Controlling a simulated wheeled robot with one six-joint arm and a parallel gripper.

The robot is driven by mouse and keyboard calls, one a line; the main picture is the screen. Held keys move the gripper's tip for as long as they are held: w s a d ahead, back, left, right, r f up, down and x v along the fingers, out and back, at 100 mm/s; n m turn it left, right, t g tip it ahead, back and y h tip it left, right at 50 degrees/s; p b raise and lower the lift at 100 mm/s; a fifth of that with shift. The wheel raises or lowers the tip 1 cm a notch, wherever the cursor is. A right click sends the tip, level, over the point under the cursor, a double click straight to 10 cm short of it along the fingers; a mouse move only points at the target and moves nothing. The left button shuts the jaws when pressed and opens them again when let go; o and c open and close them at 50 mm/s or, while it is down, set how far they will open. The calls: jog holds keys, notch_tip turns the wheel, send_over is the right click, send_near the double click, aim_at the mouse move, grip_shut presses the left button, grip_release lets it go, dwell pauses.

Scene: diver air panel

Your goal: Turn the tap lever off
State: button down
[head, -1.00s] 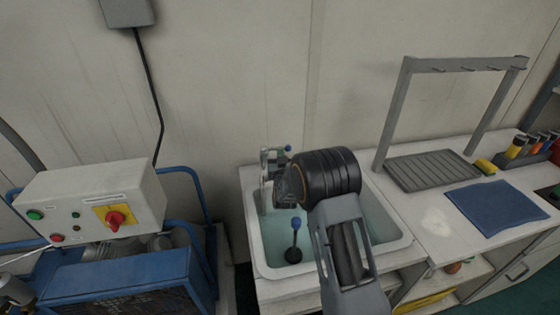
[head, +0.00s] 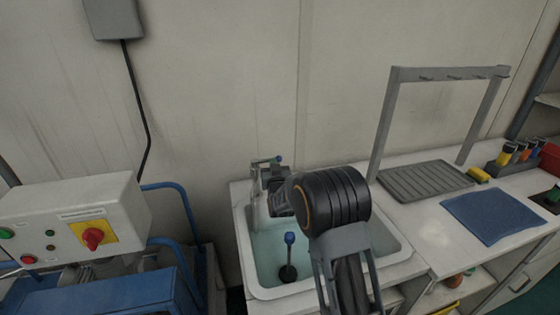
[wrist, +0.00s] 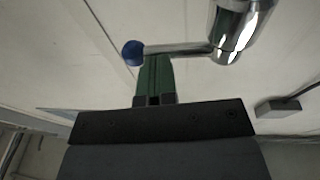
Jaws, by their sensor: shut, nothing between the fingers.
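The tap (head: 256,190) stands at the back left of the sink, and its lever ends in a blue knob (head: 278,158). In the wrist view, the chrome tap body (wrist: 232,35) is at the upper right. The lever (wrist: 180,48) runs left from it to the blue knob (wrist: 133,53). My gripper (wrist: 155,62) is shut and empty, its green fingers directly below the lever in the picture, close to the knob. I cannot tell whether they touch it. In the head view my wrist hides the fingertips and part of the tap.
The sink (head: 262,290) holds water and a blue-topped dark rod (head: 289,255). A grey rack (head: 386,120), a drain mat (head: 425,180) and a blue cloth (head: 492,215) are on the right counter. A control box with a red knob (head: 93,238) stands at left.

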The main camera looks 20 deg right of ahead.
jog(key=s+r+b, duration=0.2)
jog(key=s+r, duration=1)
jog(key=s, duration=0.2)
jog(key=s+a+f+n+g+y, duration=0.15)
jog(key=s+f+g, duration=0.35)
jog(key=f+g, duration=0.6)
jog(key=s+g+p, duration=0.4)
jog(key=s+g, duration=0.1)
jog(key=s, duration=1.3)
jog(key=shift+s+d, duration=0.15)
jog(key=shift+s+d+y, duration=0.1)
jog(key=shift+y, duration=0.15)
